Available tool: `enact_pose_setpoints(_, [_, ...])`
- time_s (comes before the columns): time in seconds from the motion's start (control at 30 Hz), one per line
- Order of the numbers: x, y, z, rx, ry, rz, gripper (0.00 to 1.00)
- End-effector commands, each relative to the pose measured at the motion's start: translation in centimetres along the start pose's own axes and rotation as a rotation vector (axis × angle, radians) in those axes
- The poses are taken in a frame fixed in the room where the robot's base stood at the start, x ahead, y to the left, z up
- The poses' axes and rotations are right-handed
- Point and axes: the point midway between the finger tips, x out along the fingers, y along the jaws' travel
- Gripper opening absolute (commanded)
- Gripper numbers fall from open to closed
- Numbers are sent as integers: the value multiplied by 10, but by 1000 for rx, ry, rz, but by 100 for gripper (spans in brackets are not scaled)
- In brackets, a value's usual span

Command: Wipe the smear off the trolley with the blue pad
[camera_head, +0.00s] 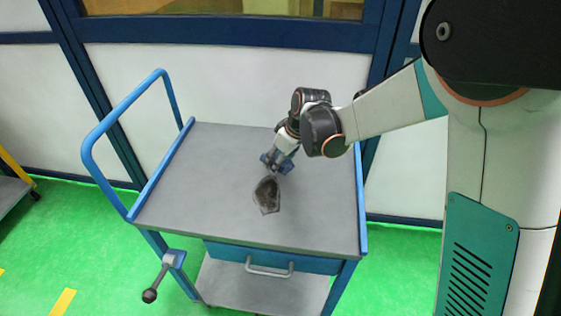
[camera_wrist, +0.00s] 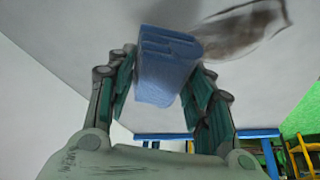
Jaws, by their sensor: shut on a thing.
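The trolley (camera_head: 215,165) has a grey top with blue edges and a blue push handle at its left. A dark brown smear (camera_head: 267,195) lies on the middle of the top, and it also shows in the wrist view (camera_wrist: 245,30) at the upper right. My gripper (camera_head: 277,161) is over the top just behind the smear. In the wrist view its fingers are shut on the blue pad (camera_wrist: 165,70). The pad appears close beside the smear. I cannot tell whether the pad touches the top.
A blue drawer (camera_head: 270,259) with a grey handle is under the top, above a lower shelf (camera_head: 260,290). A clamp-like part with a dark knob (camera_head: 150,295) sticks out at the front left. A wall with blue frames stands behind. The rest of the top is clear.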

Motion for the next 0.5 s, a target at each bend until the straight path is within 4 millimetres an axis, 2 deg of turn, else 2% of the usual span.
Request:
enact_pose_setpoints(0.3, [-26,-1,-16,5,0,2,22])
enact_pose_setpoints(0.5, [-29,-1,-18,6,0,2,22])
